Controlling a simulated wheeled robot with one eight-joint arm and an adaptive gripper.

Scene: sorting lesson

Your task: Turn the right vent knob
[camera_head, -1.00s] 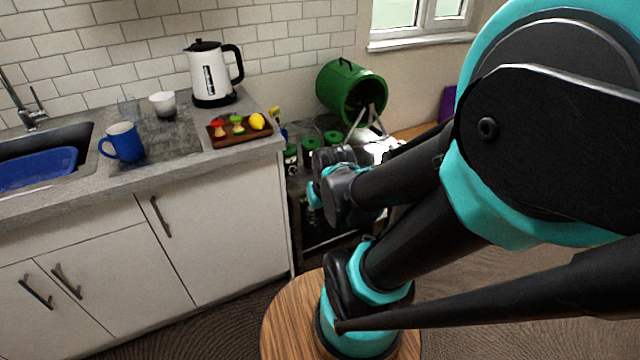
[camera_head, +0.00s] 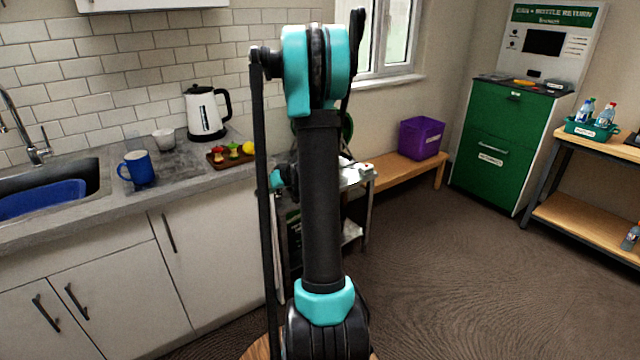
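The vent knob cannot be made out in this view. A green drum (camera_head: 347,127) stands in the corner beyond the counter, mostly hidden behind my raised arm, with only slivers of it showing at the arm's sides. A small teal and dark part of my arm shows left of the upright link, beside the counter's right end. My gripper's fingers cannot be seen, so what they hold or touch is hidden.
The counter carries a blue mug (camera_head: 138,168), a white bowl (camera_head: 164,140), a kettle (camera_head: 205,113) and a wooden board (camera_head: 218,164) with food scraps. A purple bin (camera_head: 422,138) sits on a low bench (camera_head: 395,178). A green bottle-return machine (camera_head: 495,140) stands right. Floor at right is open.

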